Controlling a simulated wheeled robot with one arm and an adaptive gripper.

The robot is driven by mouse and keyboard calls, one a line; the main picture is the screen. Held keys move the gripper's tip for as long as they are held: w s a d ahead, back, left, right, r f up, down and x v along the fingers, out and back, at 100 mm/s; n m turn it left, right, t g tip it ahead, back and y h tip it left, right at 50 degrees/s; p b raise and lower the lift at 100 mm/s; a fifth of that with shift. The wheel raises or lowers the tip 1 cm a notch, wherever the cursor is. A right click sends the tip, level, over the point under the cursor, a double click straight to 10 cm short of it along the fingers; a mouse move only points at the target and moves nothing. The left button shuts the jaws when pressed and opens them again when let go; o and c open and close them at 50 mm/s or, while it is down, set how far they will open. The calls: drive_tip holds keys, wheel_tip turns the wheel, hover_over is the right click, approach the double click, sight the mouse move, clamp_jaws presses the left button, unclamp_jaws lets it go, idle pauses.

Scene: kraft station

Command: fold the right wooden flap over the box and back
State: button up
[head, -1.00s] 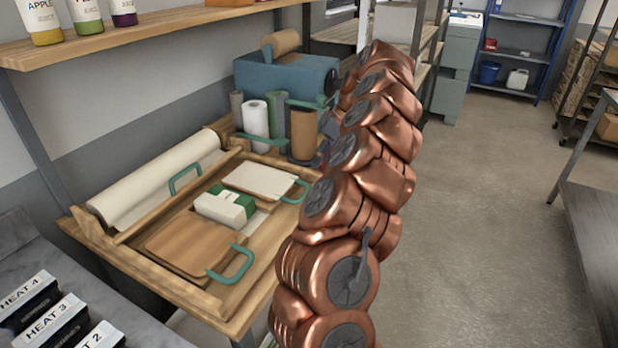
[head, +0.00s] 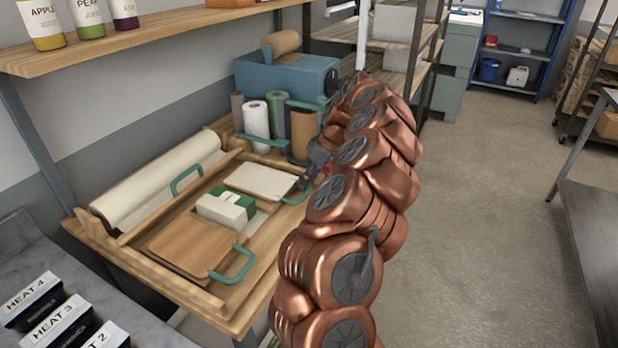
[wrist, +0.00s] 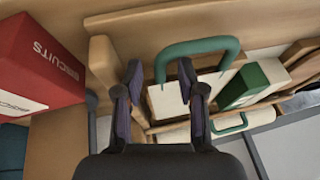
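The right wooden flap (head: 262,181) lies flat and pale on the wooden station, its green handle (head: 297,191) on its right edge. In the wrist view, that green handle (wrist: 195,45) arches just beyond my gripper (wrist: 158,78). The fingers are open and apart, with the pale flap (wrist: 170,98) showing between them. I cannot tell whether they touch the handle. The green and white box (head: 226,208) sits between the right flap and the brown left flap (head: 192,244). The box (wrist: 252,85) is right of the fingers in the wrist view.
A red biscuits box (wrist: 38,68) stands close to the left of my gripper in the wrist view. A paper roll (head: 160,180) lies along the station's left side. Upright rolls (head: 256,120) and a blue machine (head: 285,78) stand behind. Floor at right is clear.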

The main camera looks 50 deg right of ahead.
clamp_jaws()
idle(0.7)
